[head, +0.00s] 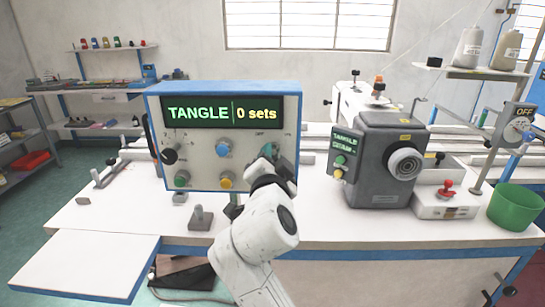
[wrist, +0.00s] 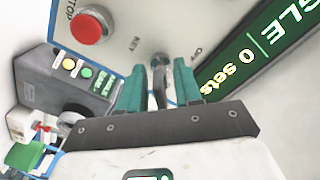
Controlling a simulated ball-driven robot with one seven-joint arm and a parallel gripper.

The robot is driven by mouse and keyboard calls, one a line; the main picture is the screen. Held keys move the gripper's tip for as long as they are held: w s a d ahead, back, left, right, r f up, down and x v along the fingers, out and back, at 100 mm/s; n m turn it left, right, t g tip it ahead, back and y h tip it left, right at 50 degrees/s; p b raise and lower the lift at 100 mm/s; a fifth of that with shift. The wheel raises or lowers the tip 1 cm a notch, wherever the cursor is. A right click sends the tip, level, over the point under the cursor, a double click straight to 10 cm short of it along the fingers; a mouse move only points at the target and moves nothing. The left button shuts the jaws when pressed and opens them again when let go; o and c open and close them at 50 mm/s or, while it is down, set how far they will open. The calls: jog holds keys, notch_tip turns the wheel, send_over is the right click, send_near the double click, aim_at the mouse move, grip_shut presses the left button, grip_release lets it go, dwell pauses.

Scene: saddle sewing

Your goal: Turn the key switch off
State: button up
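The control box (head: 225,86) is white with blue edges and a screen reading "TANGLE | 0 sets". My gripper (head: 268,154) is at the lower right of its front panel and hides the key switch in the head view. In the wrist view the dark grey key switch (wrist: 159,72) stands out from the panel near the "KEY" and "OFF" lettering. The two teal fingers of my gripper (wrist: 158,78) are on either side of it, with narrow gaps showing. They look open around the key; contact at the tips is hard to tell.
A red stop button (wrist: 88,26) is close beside the key. Blue (head: 223,149), yellow (head: 226,181) and green (head: 182,179) knobs are on the panel. A grey machine (head: 378,190) and a green bin (head: 516,208) stand to the right.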

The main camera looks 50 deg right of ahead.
jog(key=shift+c, duration=0.2)
grip_shut()
jog(key=shift+n, duration=0.3)
jog(key=n, duration=0.3)
jog(key=shift+f+n, duration=0.1)
jog(key=shift+n, duration=0.2)
jog(key=n+p, duration=0.1)
jog(key=n, duration=0.3)
jog(key=n+p, duration=0.2)
jog(key=n, duration=0.3)
jog(key=shift+s+d+n, duration=0.1)
jog(key=shift+n, duration=0.3)
jog(key=shift+n+p, duration=1.05)
jog(key=shift+n, duration=0.85)
